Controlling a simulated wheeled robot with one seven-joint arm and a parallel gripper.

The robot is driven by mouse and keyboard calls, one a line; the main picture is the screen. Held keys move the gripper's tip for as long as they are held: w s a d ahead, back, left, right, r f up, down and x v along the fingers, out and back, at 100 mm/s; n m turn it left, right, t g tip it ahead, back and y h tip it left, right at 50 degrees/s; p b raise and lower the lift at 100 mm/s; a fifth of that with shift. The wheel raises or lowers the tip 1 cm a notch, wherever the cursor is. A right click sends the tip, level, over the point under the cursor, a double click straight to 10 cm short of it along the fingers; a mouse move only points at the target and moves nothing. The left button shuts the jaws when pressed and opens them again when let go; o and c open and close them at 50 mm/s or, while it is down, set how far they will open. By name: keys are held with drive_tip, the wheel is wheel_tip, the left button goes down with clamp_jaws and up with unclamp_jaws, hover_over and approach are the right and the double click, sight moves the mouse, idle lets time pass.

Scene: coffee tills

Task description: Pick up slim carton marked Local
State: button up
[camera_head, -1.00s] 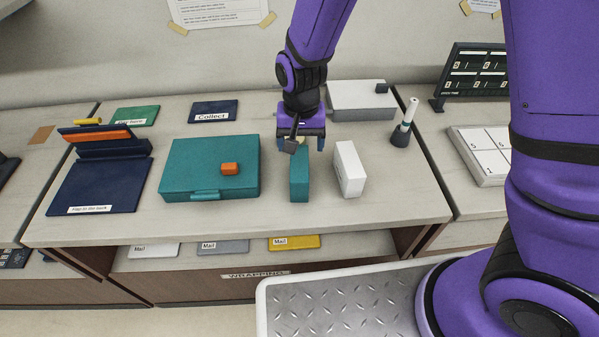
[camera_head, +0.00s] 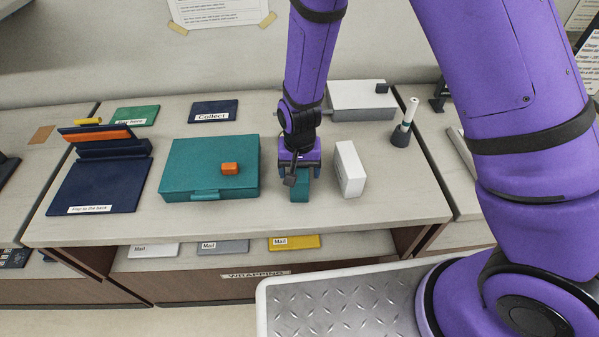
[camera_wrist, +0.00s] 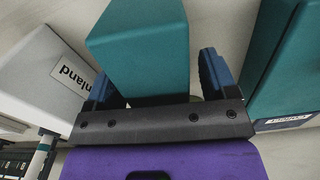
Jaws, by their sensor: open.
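A slim teal carton (camera_head: 300,190) stands upright on the counter, between the large teal box and a white carton. No marking on it can be read in either view. My gripper (camera_head: 299,172) is right over it, pointing down, and hides its upper part. In the wrist view the teal carton (camera_wrist: 140,45) lies between the two blue fingers, one on each side. The fingers are open, with a small gap visible at the right finger. The white carton (camera_head: 349,169) stands just to the right; in the wrist view its label reads "nland", partly cut off.
A large teal box (camera_head: 200,170) with an orange block on it stands close to the left. A grey box (camera_head: 350,103) and a dark stand with a white stick (camera_head: 403,128) are behind to the right. The counter's front strip is clear.

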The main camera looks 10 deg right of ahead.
drive_tip(key=shift+f, duration=0.1)
drive_tip(key=shift+c, duration=0.3)
drive_tip(key=c, duration=1)
